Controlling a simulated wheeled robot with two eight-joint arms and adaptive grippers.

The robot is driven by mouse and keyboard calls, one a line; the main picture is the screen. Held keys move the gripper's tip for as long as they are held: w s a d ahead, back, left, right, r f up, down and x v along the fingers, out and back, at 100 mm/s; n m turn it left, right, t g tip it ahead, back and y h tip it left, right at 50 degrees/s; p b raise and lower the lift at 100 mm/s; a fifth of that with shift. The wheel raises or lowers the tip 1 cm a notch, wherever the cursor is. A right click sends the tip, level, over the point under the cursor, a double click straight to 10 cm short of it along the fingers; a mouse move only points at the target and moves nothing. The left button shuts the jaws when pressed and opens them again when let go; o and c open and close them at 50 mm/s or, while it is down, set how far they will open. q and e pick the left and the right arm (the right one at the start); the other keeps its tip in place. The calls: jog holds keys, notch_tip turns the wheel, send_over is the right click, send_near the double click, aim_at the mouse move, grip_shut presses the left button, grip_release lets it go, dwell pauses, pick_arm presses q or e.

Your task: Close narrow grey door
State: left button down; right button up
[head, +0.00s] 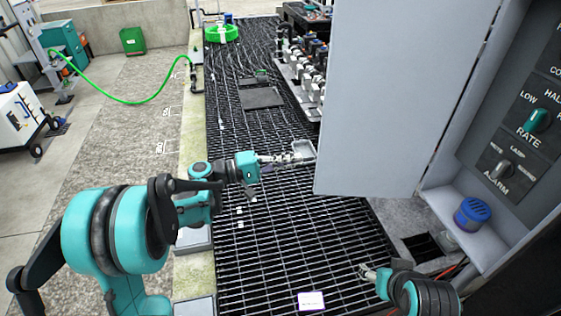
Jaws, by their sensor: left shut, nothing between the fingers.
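The grey door (385,95) stands open in the head view, a tall flat panel hinged on its right side to the grey cabinet (475,175). My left gripper (288,157) is shut and empty, just left of the door's free edge near its lower part. I cannot tell whether it touches the door; a gap seems to show. My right gripper (368,272) is low, below the door's bottom edge and over the grating. Its fingers are too small to judge. The door hides part of the cabinet's surroundings.
The cabinet has a RATE knob (538,120), an ALARM knob (501,170) and a shelf with a blue-capped item (473,213). A small pale tray-like piece (303,150) is beside my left fingertips. Valves (300,65) stand behind. Black grating (280,255) covers the floor.

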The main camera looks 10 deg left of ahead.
pick_arm(q)
jog(key=d, duration=0.1)
jog(key=s+d, duration=0.1)
jog(key=d, duration=0.1)
jog(key=s+d, duration=0.1)
jog(key=shift+s+d, duration=0.1)
jog(key=shift+d, duration=0.05)
jog(key=shift+s, duration=0.1)
dwell(0.3)
